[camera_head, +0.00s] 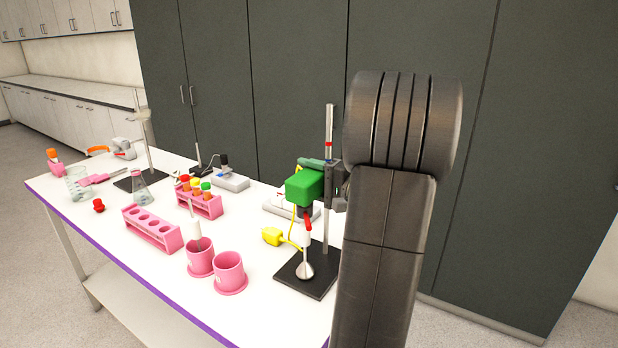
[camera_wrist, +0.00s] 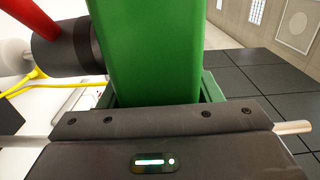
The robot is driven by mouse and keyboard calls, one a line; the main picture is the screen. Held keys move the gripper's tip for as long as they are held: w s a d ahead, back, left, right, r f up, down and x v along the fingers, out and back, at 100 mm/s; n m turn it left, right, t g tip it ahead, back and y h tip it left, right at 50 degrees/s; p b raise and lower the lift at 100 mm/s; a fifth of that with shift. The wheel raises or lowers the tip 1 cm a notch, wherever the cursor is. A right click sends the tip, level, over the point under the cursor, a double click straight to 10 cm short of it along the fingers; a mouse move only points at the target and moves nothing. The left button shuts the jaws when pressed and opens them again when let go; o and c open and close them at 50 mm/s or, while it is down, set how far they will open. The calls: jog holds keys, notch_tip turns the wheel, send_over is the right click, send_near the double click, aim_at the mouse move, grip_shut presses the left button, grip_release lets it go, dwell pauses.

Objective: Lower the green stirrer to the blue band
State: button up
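The green stirrer (camera_head: 304,187) sits high beside the upright metal rod (camera_head: 329,120) of a stand with a black base (camera_head: 312,285). A red band (camera_head: 329,144) shows on the rod above the stirrer; I cannot make out a blue band. A red and white shaft (camera_head: 307,232) hangs below the stirrer, its pale end low over the base. My gripper (camera_head: 338,187) is at the stirrer's right side, partly hidden by my arm. In the wrist view the stirrer's green body (camera_wrist: 148,50) fills the centre, close in front of my gripper; whether the fingers press on it is unclear.
A yellow plug (camera_head: 272,236) with a cable lies left of the stand. Two pink cups (camera_head: 229,272) and a pink rack (camera_head: 152,232) stand further left, with glassware and another stand beyond. Dark cabinets (camera_head: 290,80) rise behind the white table.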

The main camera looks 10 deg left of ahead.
jog(key=c, duration=1)
jog(key=shift+r+b, duration=0.25)
jog(key=shift+b, duration=0.4)
jog(key=shift+w+r, duration=0.1)
jog(key=shift+r, duration=0.15)
jog(key=o, duration=1.4)
jog(key=shift+f, duration=0.1)
jog(key=b+v, duration=0.2)
jog(key=v, duration=1.2)
jog(key=shift+b, duration=0.4)
jog(key=shift+a, duration=0.15)
